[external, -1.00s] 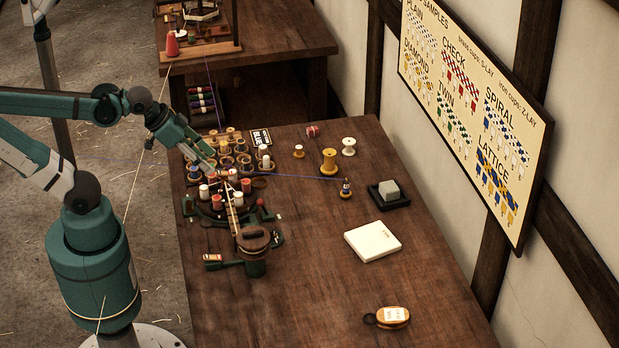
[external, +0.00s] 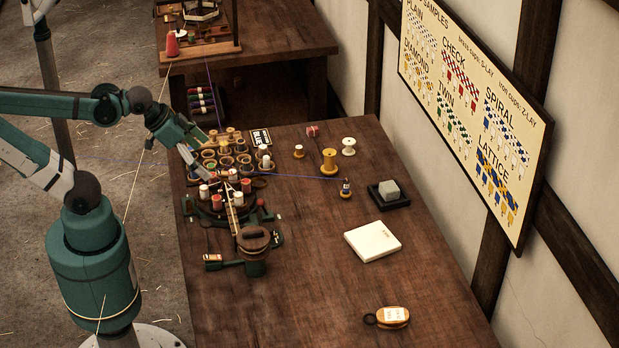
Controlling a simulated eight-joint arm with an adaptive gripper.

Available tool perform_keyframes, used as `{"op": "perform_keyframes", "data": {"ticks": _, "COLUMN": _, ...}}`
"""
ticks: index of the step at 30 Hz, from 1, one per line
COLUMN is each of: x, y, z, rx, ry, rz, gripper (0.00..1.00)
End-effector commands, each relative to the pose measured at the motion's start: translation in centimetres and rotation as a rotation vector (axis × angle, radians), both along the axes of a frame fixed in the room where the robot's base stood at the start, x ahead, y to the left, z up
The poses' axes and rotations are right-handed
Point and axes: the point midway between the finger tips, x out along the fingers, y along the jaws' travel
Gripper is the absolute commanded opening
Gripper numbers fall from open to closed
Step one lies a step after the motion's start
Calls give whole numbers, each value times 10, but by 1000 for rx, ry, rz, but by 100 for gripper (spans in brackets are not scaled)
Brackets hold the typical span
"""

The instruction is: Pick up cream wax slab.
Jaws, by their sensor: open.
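A cream-white flat slab (external: 373,242) lies on the right half of the wooden table, apart from other objects. A smaller pale grey block (external: 389,190) sits on a black tray (external: 404,203) behind it. I cannot tell for sure which is wax; the flat one is nearer to cream in colour. My gripper (external: 207,156) is open, at the table's left side, over the cluster of spools. It is well to the left of both pale pieces. Its fingertips are small and partly lost among the spools.
A dark green braiding device (external: 253,258) with several bobbins stands at the left. Wooden spools (external: 329,162) and a small bobbin (external: 345,189) with a blue thread stand farther back. An orange oval item (external: 392,317) lies near the front. The table's middle front is bare.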

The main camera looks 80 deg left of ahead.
Motion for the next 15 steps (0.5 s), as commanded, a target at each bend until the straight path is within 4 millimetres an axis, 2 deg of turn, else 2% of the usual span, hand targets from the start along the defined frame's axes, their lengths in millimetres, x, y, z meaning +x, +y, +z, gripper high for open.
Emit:
{"op": "perform_keyframes", "data": {"ticks": 8, "x": 6, "y": -2, "z": 4, "rx": 3, "ry": 6, "rz": -13, "gripper": 100}}
{"op": "perform_keyframes", "data": {"ticks": 15, "x": 27, "y": -8, "z": 15, "rx": 16, "ry": 29, "rz": -69, "gripper": 100}}
